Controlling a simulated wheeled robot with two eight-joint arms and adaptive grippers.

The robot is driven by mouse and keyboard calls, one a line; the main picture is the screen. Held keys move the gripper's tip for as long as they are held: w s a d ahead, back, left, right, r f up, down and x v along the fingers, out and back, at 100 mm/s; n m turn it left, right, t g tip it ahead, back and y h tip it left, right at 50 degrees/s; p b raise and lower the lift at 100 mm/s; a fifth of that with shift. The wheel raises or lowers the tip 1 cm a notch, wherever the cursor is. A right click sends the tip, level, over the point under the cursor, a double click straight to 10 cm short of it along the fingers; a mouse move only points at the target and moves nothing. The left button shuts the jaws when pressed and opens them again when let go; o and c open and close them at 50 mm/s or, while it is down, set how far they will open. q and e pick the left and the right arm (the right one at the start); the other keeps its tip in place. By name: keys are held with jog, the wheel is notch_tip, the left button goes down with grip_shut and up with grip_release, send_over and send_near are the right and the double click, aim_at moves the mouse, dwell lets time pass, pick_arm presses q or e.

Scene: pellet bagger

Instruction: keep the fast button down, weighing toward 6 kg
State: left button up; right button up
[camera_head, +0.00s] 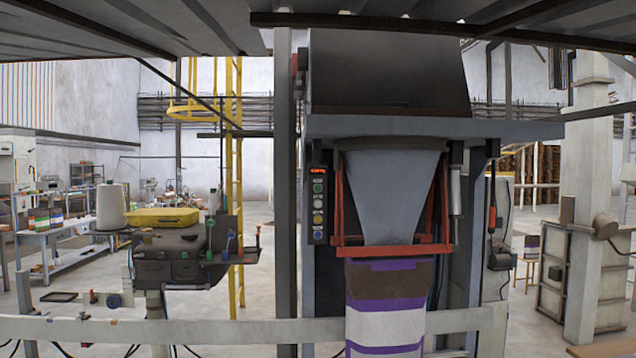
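The bagging machine stands in the middle, with a grey tapered spout (392,195) inside a red clamp frame (392,250). A bag (385,315) with brown, white and purple stripes hangs below the frame; its bottom is out of view. A narrow control panel (318,240) sits on the post left of the spout. It has a small lit red display (318,171), too small to read, above a column of green, pale and yellow buttons. I cannot tell which is the fast button. Neither of my grippers is in view, and nothing visible touches the panel.
A pale rail (230,330) crosses the front, below the panel. A sewing-machine stand with a dark case (170,257) and a white thread cone (111,207) is at left. A pendant (492,218) hangs at right. A yellow ladder (234,180) stands behind.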

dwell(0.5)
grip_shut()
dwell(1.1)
